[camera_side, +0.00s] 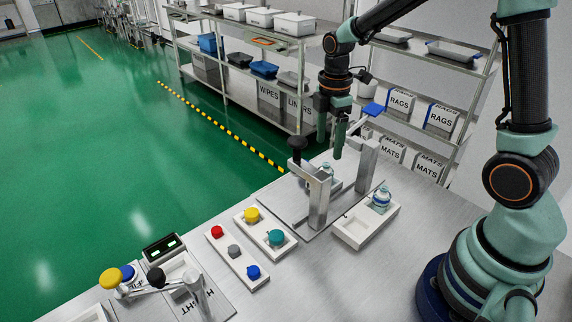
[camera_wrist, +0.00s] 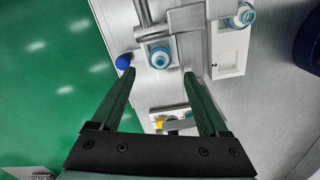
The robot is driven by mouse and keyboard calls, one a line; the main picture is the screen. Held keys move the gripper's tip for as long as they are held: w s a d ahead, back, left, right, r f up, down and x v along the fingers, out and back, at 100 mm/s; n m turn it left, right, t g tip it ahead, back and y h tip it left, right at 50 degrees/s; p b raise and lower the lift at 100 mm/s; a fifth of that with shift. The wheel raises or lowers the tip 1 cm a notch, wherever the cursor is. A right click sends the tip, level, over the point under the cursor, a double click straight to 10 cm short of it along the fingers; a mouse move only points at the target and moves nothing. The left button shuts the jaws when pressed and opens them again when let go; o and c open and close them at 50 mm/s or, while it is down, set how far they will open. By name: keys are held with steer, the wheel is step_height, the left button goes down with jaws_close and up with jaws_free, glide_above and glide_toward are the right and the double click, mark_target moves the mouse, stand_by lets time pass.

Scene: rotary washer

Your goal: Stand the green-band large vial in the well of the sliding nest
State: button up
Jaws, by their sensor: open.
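One clear vial (camera_side: 327,168) with a bluish top stands upright on the pale nest block (camera_side: 333,186) inside the metal frame, partly hidden behind a post. It also shows in the wrist view (camera_wrist: 160,57), just beyond and between my fingertips. A second vial (camera_side: 381,197) with a blue-teal band stands in the white tray (camera_side: 352,236) to the right; it shows at the top right of the wrist view (camera_wrist: 243,16). I cannot tell which band is green. My gripper (camera_side: 339,153) is open and empty, pointing down above the nest vial; its fingers (camera_wrist: 160,74) are apart.
The frame's post (camera_side: 319,203) and black knob (camera_side: 297,144) stand close to my gripper. White trays with a yellow cap (camera_side: 251,215), a teal cap (camera_side: 276,238) and red, grey and blue caps lie left of the frame. Shelves stand behind. Bench at front right is clear.

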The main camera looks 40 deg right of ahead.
step_height(320, 180, up, 4)
step_height(320, 180, up, 5)
steer(key=m+t, duration=0.2)
steer(key=m, duration=0.3)
glide_above(327, 167)
steer(key=s+a, duration=0.1)
steer(key=s, duration=0.2)
steer(key=s+a+r+m+t, duration=0.2)
steer(key=s+m, duration=0.4)
steer(key=m, duration=0.3)
steer(key=shift+s+a+r+m+t, duration=0.15)
steer(key=shift+s+r+m+t, duration=0.2)
steer(key=shift+r+t, duration=0.4)
